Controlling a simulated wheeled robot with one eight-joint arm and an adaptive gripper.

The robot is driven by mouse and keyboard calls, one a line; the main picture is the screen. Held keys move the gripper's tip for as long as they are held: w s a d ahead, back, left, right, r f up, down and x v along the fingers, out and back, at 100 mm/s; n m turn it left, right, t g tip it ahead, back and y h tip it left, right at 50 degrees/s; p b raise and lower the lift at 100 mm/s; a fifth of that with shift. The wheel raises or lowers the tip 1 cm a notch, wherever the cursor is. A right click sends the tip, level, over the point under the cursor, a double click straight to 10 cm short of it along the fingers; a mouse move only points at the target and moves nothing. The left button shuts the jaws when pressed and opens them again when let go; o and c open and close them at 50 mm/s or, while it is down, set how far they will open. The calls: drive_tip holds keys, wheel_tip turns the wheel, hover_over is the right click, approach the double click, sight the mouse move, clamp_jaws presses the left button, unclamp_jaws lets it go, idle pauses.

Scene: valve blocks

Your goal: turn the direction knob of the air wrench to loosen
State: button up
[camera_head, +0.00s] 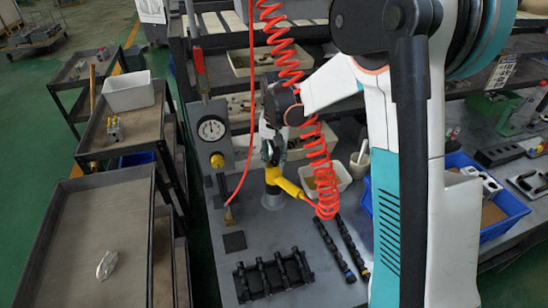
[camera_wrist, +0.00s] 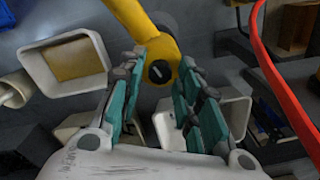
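The air wrench has a yellow body (camera_head: 289,187) and stands at the middle of the bench in the head view. In the wrist view its yellow body (camera_wrist: 148,30) runs down from the top to a rounded end. A round black direction knob (camera_wrist: 159,72) with a slanted pale bar sits on that end. My gripper (camera_wrist: 161,62) is open, with one finger on each side of the knob and nothing clasped. I cannot tell whether the fingers touch the wrench. In the head view my gripper (camera_head: 271,146) is small, just above the wrench, and the knob cannot be made out.
A gauge (camera_head: 211,129) stands left. A black rack (camera_head: 272,274) lies in front. White bins (camera_wrist: 84,62) lie below my gripper.

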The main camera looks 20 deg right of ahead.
clamp_jaws()
drive_tip(key=shift+n, duration=0.3)
drive_tip(key=n, duration=1.7)
drive_tip(key=shift+g, duration=0.3)
drive_tip(key=shift+n, duration=0.3)
